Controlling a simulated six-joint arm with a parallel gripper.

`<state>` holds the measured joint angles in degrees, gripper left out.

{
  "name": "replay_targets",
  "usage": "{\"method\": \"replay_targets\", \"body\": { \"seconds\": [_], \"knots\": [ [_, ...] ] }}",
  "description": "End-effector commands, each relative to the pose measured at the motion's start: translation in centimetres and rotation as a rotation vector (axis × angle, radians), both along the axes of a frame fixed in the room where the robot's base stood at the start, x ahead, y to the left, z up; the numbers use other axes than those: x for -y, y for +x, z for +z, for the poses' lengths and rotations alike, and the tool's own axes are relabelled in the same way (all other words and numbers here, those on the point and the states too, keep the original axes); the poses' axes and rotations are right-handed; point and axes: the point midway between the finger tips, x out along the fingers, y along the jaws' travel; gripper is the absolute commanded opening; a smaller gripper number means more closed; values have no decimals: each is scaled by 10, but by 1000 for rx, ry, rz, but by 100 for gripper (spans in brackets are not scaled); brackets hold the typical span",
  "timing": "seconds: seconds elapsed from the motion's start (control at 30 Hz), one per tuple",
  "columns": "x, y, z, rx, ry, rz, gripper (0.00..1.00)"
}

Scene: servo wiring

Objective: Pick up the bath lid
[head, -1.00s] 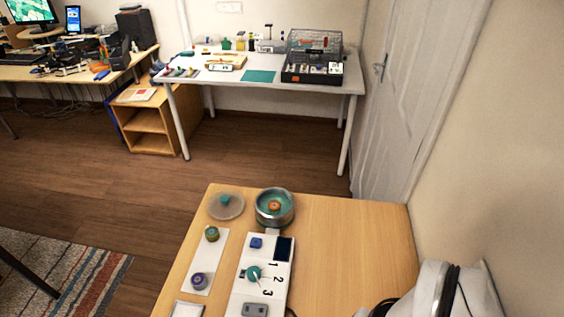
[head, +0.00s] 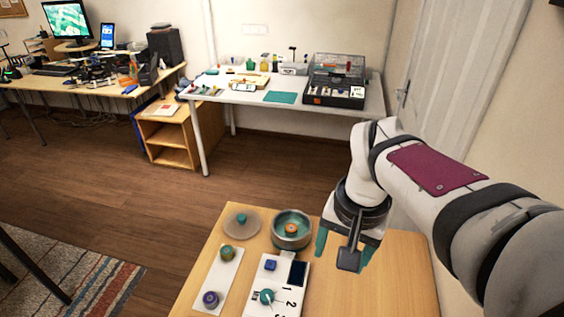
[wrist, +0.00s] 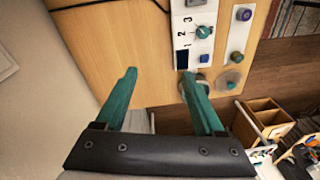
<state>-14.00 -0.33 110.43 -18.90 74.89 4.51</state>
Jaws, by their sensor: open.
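The bath lid, a round translucent disc (head: 235,228) with a teal knob, lies at the far left corner of the wooden table in the head view. It also shows in the wrist view (wrist: 238,77), right of my gripper's right finger. The bath, a round metal pot (head: 291,240) with a teal inside and an orange piece in it, stands just right of the lid, uncovered. My gripper (head: 343,252) has two teal fingers spread apart and is empty, above the table to the right of the bath. In the wrist view the right finger (wrist: 160,73) partly hides the bath.
A white panel (head: 281,284) with a blue button, a teal dial, numbers and a dark screen lies in front of the bath. A white strip (head: 219,279) with a green-and-orange piece and a purple piece lies left of it. The table's right part is bare.

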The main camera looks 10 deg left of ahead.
Motion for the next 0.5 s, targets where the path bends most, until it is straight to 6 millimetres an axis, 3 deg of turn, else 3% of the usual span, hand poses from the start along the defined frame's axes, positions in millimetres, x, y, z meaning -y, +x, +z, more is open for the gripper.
{"method": "replay_targets", "body": {
  "seconds": [0.03,0.1,0.2,0.3,0.33,0.4,0.5],
  "knots": [
    [-35,48,-5,34,-23,78,71],
    [-91,106,-17,103,-48,177,71],
    [-172,160,-46,194,-68,297,71],
    [-233,182,-75,261,-74,379,71],
    [-245,185,-81,276,-76,396,71],
    [-264,189,-91,300,-75,421,71],
    [-274,194,-105,310,-76,431,71]
  ]
}}
